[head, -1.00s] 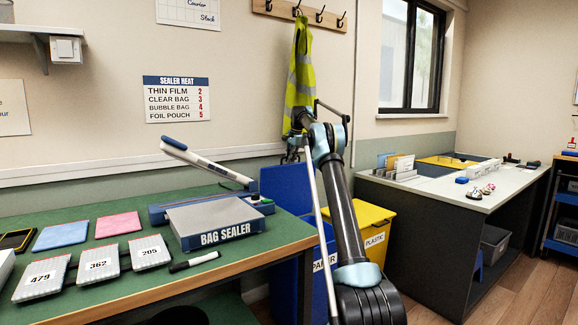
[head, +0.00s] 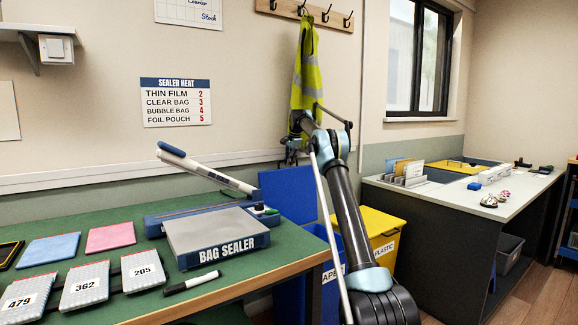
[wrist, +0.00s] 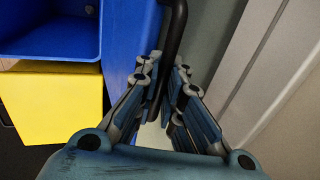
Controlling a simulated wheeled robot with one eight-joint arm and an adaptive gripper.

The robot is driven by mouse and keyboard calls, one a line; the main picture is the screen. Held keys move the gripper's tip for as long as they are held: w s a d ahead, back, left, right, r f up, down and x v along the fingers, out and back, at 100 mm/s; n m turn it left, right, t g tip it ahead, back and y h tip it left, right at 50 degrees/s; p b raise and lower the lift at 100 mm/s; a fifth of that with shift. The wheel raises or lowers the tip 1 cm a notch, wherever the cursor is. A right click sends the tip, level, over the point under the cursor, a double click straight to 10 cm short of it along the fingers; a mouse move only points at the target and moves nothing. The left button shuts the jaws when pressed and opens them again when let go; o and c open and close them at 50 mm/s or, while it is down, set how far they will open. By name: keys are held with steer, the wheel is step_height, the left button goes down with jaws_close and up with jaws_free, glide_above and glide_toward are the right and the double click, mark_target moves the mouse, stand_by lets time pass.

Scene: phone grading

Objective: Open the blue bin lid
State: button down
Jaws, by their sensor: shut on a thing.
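The blue bin (head: 330,284) stands between the green bench and the yellow bin, its label partly hidden by my arm. Its blue lid (head: 288,192) is raised and stands upright at the back of the bin. In the wrist view the blue bin's open inside (wrist: 45,28) shows at the top left, with the lid (wrist: 122,50) to its right. My gripper (wrist: 167,75) is shut on the lid's black handle (wrist: 179,22), which runs between its fingers. In the head view my gripper (head: 293,147) is small and partly hidden above the lid.
The yellow bin (head: 383,222) stands to the right of the blue bin, also in the wrist view (wrist: 50,105). The green bench (head: 110,215) with the bag sealer (head: 225,247) is on the left. A hi-vis vest (head: 305,70) hangs behind my arm.

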steer(key=c, duration=1.8)
jaws_free()
steer(key=shift+a, duration=0.15)
steer(key=shift+c, duration=0.2)
steer(key=shift+o, duration=0.7)
steer(key=shift+s+a, duration=0.1)
steer(key=shift+a, duration=0.15)
steer(key=shift+r, duration=0.15)
steer(key=v, duration=1.1)
steer(key=shift+r, duration=0.35)
steer(key=shift+d+r, duration=0.1)
